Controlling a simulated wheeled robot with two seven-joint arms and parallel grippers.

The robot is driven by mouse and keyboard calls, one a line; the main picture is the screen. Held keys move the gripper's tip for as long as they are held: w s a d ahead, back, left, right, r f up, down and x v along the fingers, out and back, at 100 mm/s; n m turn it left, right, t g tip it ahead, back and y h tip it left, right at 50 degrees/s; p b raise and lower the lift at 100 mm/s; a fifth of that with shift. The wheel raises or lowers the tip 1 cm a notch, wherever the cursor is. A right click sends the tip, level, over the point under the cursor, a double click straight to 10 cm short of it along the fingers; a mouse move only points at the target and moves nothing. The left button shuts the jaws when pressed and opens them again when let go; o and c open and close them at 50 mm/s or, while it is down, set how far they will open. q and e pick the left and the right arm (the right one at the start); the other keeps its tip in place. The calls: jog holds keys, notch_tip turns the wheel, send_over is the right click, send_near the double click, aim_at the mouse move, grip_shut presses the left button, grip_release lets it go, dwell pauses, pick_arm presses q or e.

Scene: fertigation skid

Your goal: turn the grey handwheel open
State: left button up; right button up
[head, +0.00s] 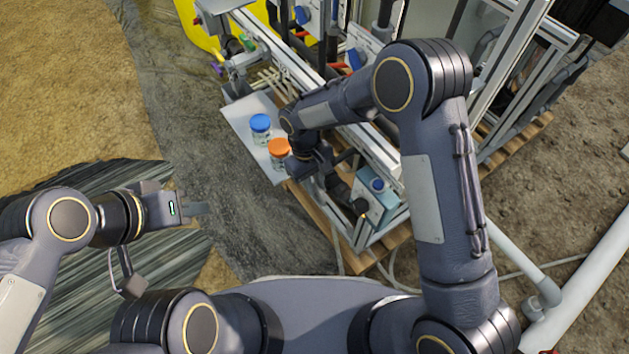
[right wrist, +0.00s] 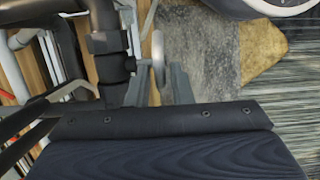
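The grey handwheel (right wrist: 159,55) shows nearly edge-on in the right wrist view, beside a dark pipe and valve body (right wrist: 108,55). My right gripper (right wrist: 160,88) has its two grey fingers apart, one on each side of the wheel's rim, with gaps visible. I cannot tell whether either finger touches it. In the head view my right gripper (head: 322,162) is low at the skid's front, and the handwheel cannot be made out there. My left gripper (head: 197,209) is out over the ground at the left, away from the skid; its finger gap is not clear.
A blue-lidded jar (head: 260,128) and an orange-lidded jar (head: 279,152) stand on a white shelf (head: 240,115) close to my right gripper. A pale blue pump box (head: 376,200) and aluminium rails (head: 350,130) are to its right. Open ground lies left of the skid.

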jog(key=p+v, duration=0.2)
jog(key=v, duration=0.5)
jog(key=shift+p, duration=0.3)
jog(key=shift+w+r, duration=0.1)
jog(key=shift+r, duration=0.3)
jog(key=shift+o, duration=0.4)
